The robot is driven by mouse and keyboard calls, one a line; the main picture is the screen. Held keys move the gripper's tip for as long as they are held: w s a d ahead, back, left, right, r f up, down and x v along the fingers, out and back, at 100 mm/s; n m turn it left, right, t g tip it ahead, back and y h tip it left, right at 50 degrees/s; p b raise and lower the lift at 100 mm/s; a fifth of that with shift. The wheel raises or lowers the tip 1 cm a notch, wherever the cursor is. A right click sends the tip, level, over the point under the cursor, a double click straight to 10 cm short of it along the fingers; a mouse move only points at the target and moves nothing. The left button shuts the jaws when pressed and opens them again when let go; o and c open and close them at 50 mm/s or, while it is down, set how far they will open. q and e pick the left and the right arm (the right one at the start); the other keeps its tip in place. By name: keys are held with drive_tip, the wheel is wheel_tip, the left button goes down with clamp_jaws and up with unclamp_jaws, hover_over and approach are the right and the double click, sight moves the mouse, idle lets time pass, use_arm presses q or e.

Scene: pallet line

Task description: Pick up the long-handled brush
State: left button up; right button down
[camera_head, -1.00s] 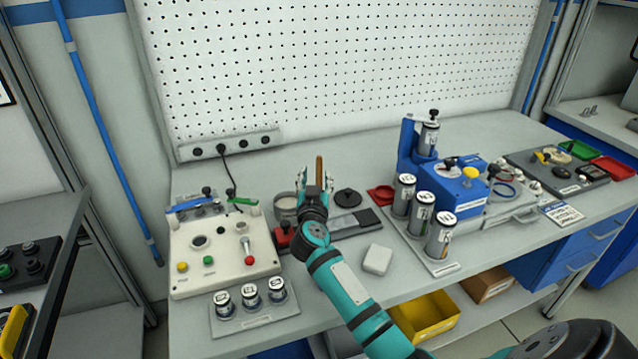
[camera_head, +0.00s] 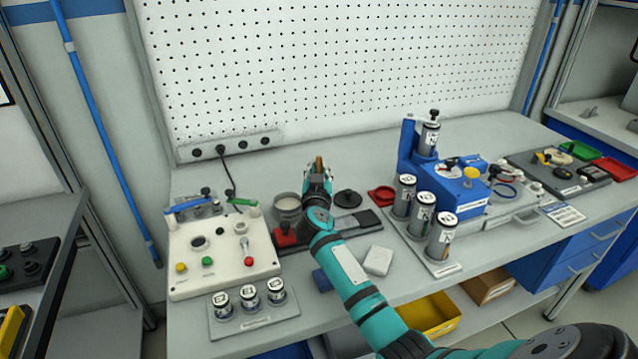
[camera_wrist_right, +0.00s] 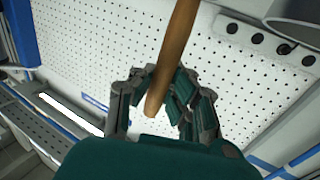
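The long-handled brush shows only as its brown wooden handle (camera_head: 319,163), which stands up near the back of the bench. Its head is hidden. In the right wrist view the handle (camera_wrist_right: 177,45) runs down between the fingers, with its near end close to the palm. My right gripper (camera_head: 317,172) is around the handle, with a finger on either side; it also fills the lower middle of the wrist view (camera_wrist_right: 163,80). Whether the fingers press on the handle is unclear. My left gripper is not in view.
A grey pot (camera_head: 287,207) stands left of my right gripper, and a black round lid (camera_head: 348,198) lies to its right. A white block (camera_head: 378,260) and a blue cylinder (camera_head: 321,281) lie beside my forearm. Labelled cylinders (camera_head: 421,215) stand further right.

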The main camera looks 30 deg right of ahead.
idle(0.6)
wheel_tip(320, 180, up, 10)
drive_tip(key=p, duration=0.3)
idle(1.6)
